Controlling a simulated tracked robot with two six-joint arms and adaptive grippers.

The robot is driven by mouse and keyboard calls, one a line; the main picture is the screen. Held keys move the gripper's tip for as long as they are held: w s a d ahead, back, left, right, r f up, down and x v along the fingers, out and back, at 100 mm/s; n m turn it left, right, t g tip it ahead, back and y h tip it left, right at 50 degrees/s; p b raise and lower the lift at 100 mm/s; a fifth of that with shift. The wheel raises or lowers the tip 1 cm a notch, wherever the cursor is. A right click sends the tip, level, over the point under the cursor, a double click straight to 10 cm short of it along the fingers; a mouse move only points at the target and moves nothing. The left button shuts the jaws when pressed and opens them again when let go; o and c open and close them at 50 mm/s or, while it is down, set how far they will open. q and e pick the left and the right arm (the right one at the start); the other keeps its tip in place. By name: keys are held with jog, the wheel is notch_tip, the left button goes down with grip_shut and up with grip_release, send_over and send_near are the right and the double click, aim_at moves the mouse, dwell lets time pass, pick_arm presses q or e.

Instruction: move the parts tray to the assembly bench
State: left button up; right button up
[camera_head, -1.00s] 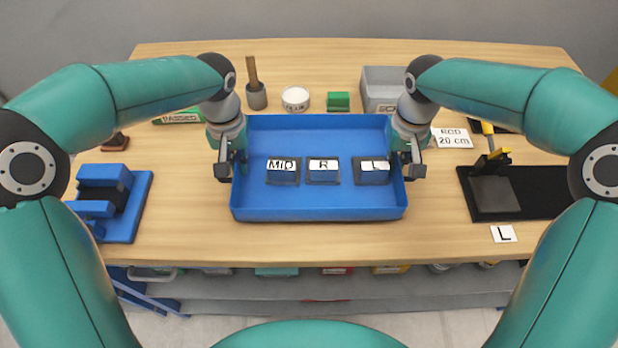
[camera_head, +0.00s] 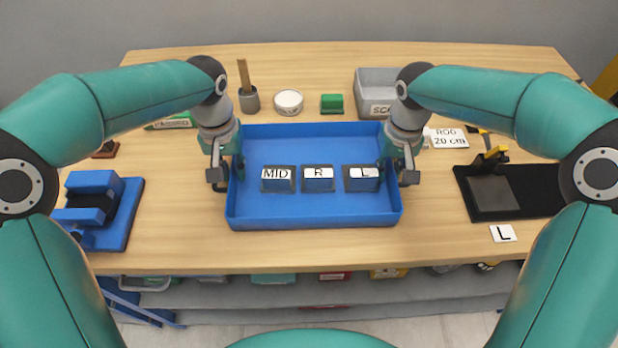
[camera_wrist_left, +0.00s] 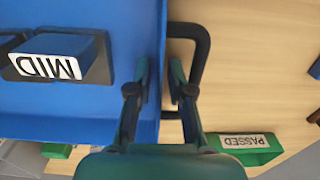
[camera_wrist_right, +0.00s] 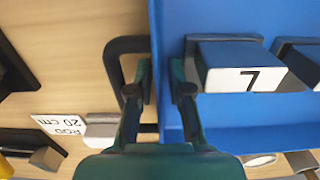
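The blue parts tray (camera_head: 313,214) lies on the wooden bench in the head view, with blocks labelled MID (camera_head: 277,180), R (camera_head: 318,179) and L (camera_head: 362,179) in a row inside it. My left gripper (camera_head: 228,176) is at the tray's left side wall. In the left wrist view its fingers (camera_wrist_left: 160,85) close in on both sides of that wall, by a dark handle (camera_wrist_left: 203,60). My right gripper (camera_head: 397,176) is at the right side wall. In the right wrist view its fingers (camera_wrist_right: 160,85) also pinch the wall, by another handle (camera_wrist_right: 112,70).
A blue fixture (camera_head: 125,215) is at left, a black fixture (camera_head: 490,195) at right.

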pick_arm(q)
notch_tip(320, 180, up, 6)
jog(key=shift+r, duration=0.2)
pick_arm(e)
jog(key=shift+d+r, duration=0.1)
pick_arm(q)
jog(key=shift+d+r, duration=0.1)
pick_arm(e)
notch_tip(320, 180, up, 12)
jog(key=shift+f, duration=0.1)
dwell(0.6)
